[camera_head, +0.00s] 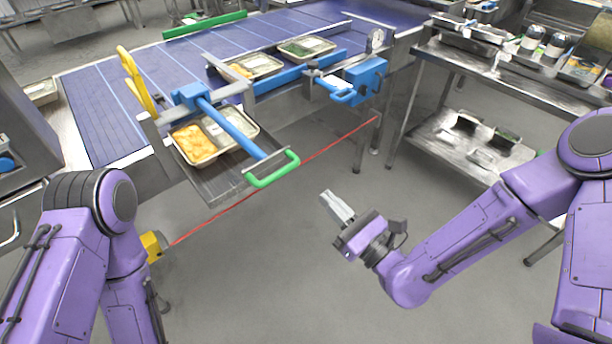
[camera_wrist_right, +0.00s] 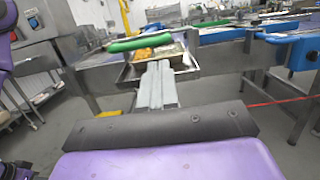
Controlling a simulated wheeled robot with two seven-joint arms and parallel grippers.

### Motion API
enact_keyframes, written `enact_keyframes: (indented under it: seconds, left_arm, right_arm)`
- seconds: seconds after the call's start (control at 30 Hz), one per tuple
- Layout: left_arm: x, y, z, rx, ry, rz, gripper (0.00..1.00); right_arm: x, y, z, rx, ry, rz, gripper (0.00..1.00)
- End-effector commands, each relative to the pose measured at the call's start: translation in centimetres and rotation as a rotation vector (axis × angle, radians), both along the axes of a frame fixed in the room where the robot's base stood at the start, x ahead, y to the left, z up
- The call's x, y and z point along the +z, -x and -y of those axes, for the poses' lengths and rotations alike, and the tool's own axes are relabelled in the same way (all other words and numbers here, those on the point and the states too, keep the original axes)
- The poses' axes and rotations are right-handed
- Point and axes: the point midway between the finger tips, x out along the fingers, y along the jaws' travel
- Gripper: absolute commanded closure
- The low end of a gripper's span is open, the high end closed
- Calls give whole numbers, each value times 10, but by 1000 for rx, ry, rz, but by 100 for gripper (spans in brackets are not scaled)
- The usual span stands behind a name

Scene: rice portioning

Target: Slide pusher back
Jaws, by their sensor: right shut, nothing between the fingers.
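The pusher is a blue bar (camera_head: 231,128) with a green handle (camera_head: 272,170) at its near end. It lies across a food tray (camera_head: 214,134) on a metal shelf at the conveyor's near side. The tray holds yellow-orange food in one compartment. In the right wrist view the green handle (camera_wrist_right: 138,43) shows just beyond the fingertips. My right gripper (camera_head: 335,207) is shut and empty, right of and below the handle, apart from it. It also shows in the right wrist view (camera_wrist_right: 157,85). My left arm is at the left; its gripper is not visible.
A blue conveyor (camera_head: 125,110) carries more trays (camera_head: 306,47) behind the shelf. A blue device (camera_head: 366,78) is mounted on its near edge. A yellow handle (camera_head: 137,80) stands at the left. A metal table (camera_head: 520,75) is at the right.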

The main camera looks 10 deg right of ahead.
Motion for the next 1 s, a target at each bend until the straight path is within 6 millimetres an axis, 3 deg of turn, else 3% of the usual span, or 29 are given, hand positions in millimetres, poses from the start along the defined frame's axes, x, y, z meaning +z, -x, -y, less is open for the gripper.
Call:
enact_keyframes:
  seconds: [0.2,0.4,1.0]
  left_arm:
    - [22,0,0,0,0,-1,100]
    - [32,0,0,0,1,-1,100]
    - [31,0,0,0,1,-1,100]
  right_arm:
    - [14,-37,-29,4,3,1,100]
    - [17,-59,-44,2,3,0,100]
    - [15,-70,-45,-13,2,0,100]
